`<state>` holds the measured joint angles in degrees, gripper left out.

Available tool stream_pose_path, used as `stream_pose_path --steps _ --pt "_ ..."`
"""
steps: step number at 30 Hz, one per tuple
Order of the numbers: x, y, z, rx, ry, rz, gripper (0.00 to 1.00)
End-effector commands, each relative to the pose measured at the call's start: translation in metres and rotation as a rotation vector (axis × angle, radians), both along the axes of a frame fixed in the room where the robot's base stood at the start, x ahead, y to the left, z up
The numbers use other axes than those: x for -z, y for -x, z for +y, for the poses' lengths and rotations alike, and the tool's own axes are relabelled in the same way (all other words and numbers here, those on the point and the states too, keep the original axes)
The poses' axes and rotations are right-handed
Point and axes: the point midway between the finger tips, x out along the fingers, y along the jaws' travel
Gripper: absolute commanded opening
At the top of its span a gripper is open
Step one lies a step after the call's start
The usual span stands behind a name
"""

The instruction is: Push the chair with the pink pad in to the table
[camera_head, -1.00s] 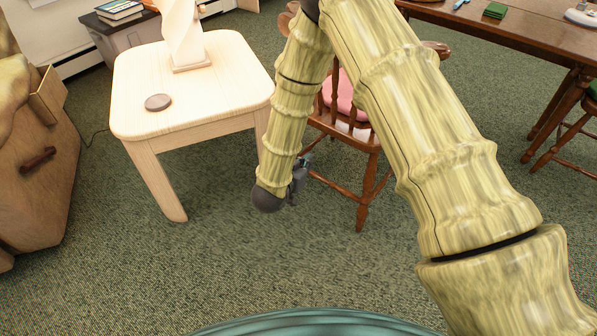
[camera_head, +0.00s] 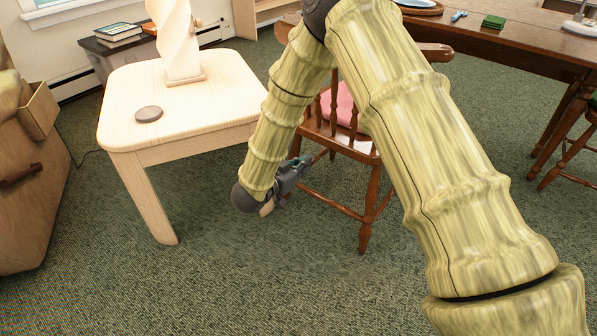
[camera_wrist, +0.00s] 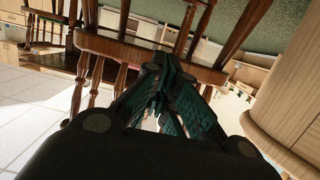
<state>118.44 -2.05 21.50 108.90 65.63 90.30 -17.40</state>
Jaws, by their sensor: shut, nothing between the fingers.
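The wooden chair (camera_head: 366,152) with the pink pad (camera_head: 345,104) stands right of the white side table, partly hidden behind my arm. The dark wooden table (camera_head: 520,48) is behind it at the upper right. My gripper (camera_head: 303,163) is low by the near left side of the chair, just below seat height in the picture. In the wrist view my gripper (camera_wrist: 165,100) is shut and empty, with its fingers pointing at the chair's seat edge (camera_wrist: 130,48). I cannot tell whether the fingertips touch the chair.
The pale side table (camera_head: 180,105) with a lamp base (camera_head: 178,45) and a round disc (camera_head: 148,114) stands close to my gripper's left. A wooden cabinet (camera_head: 35,190) is at the far left. Another chair (camera_head: 570,150) is at the right edge. The carpet in front is clear.

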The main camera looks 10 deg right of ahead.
Motion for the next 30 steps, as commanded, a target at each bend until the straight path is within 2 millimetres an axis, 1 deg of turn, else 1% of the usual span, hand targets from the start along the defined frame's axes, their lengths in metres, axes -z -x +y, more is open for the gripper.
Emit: stream_pose_path --steps 12,14,21,30 --pt "0.002 -0.023 -0.031 0.0 -0.001 -0.001 0.0" --pt "-0.002 -0.026 -0.035 -0.001 0.0 0.0 0.0" --pt "-0.002 -0.039 -0.053 0.0 0.0 0.0 0.0" --pt "0.0 -0.049 -0.066 0.0 0.001 0.001 0.0"
